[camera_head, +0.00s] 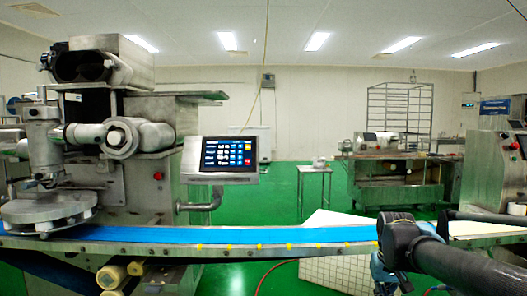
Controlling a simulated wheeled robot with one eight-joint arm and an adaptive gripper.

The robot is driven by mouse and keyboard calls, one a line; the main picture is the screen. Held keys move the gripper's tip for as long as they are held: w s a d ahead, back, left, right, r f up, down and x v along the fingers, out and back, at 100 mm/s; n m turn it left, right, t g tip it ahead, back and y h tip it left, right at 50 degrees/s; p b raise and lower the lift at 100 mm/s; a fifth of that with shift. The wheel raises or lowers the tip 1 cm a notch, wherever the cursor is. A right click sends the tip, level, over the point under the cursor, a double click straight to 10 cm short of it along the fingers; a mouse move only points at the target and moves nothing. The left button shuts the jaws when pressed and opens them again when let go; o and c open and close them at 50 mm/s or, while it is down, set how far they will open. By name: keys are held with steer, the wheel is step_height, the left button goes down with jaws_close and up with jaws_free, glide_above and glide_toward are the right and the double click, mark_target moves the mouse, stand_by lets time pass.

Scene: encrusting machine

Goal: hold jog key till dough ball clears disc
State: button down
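The encrusting machine (130,140) stands at the left. Its round metal disc (48,208) sits under the vertical head at the left end of the blue conveyor belt (240,235). I cannot make out a dough ball on the disc or belt. The control panel (222,158) faces me beside the machine, with a lit screen showing rows of keys and a red button (247,161) at its right. The keys are too small to tell which is the jog key. My black arm enters at the lower right, across the belt; my gripper is not distinguishable.
The belt runs across the foreground at the right of the machine, with yellow marks along its front edge. A small metal table (314,172) and another machine (395,180) stand farther back. Green floor (275,200) lies open between them. A second control cabinet (495,170) is at the right.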

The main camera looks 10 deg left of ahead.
steer(key=shift+d, duration=0.35)
steer(key=shift+r, duration=0.1)
steer(key=w+a+r+n+t+y, duration=0.2)
steer(key=w+a+r+n+t, duration=0.3)
steer(key=w+a+r, duration=0.55)
steer(key=w+a+r+n+t+y, duration=0.2)
steer(key=w+a+r+n, duration=0.55)
steer(key=w+r, duration=0.6)
steer(key=w+a+r+n+t+y, duration=0.1)
steer(key=w+a+r+n+y, duration=0.2)
steer(key=a+r, duration=0.3)
steer(key=w+a+r+n+t+y, duration=0.2)
steer(key=w+a+r+n, duration=0.2)
steer(key=a, duration=1.1)
steer(key=w+a+r+n+t+y, duration=0.2)
steer(key=w+a+r+n+y, duration=0.1)
steer(key=a+r, duration=0.6)
steer(key=w+a+n, duration=0.1)
steer(key=w+a, duration=0.1)
steer(key=shift+w+a+y, duration=0.2)
steer(key=shift+w+y, duration=0.1)
steer(key=shift+w, duration=0.1)
steer(key=shift+w+n, duration=0.15)
steer(key=shift+n, duration=0.1)
